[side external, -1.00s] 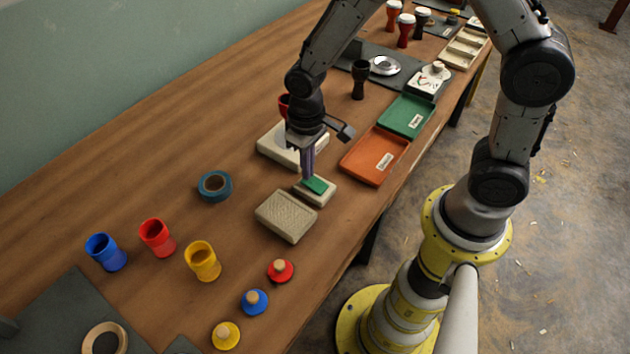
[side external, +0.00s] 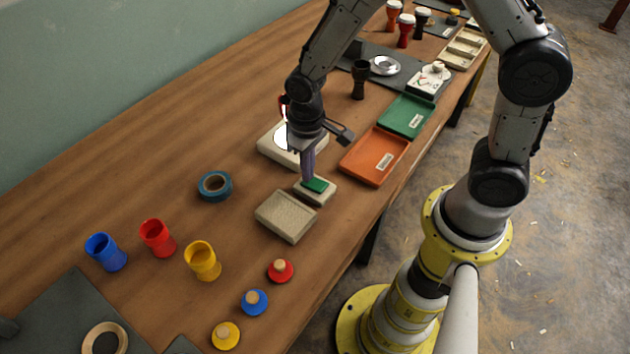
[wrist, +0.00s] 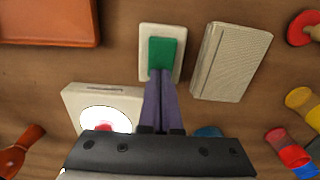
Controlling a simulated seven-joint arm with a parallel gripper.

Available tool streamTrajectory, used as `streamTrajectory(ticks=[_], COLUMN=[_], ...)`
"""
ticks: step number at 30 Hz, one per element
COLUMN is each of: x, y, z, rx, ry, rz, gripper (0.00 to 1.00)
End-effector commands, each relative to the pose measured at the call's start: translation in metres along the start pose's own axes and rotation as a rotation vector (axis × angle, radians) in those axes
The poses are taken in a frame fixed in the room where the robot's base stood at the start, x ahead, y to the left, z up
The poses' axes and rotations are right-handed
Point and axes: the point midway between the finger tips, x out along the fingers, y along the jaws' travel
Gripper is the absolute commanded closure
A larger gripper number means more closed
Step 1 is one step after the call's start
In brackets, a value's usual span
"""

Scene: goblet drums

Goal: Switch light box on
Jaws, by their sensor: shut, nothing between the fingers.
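A cream switch box with a green rocker (side external: 316,186) sits on the table; the rocker also shows in the wrist view (wrist: 166,54). My gripper (side external: 308,179) is shut and empty, pointing down with its purple fingertips at the rocker's edge. In the wrist view the fingertips (wrist: 160,74) overlap the rocker's near end and appear to touch it. The white light box (side external: 270,147) stands behind my gripper, partly hidden. Its round panel glows bright white in the wrist view (wrist: 98,116). A red goblet drum (side external: 282,104) stands on or near the panel, mostly hidden.
A beige ribbed box (side external: 286,217) stands close beside the switch. Orange (side external: 375,157) and green (side external: 405,117) trays lie to the right. A blue tape roll (side external: 214,185) and coloured cups (side external: 157,238) are at left. The table's left rear is clear.

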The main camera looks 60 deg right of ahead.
Motion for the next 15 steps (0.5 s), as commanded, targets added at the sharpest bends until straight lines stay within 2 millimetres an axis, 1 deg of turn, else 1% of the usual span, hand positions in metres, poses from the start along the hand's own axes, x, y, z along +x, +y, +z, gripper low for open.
streamTrajectory(ticks=[15], x=[-0.038], y=[0.0], z=[-0.001], rx=[0.0], ry=[0.003], rz=[-0.001], gripper=[1.0])
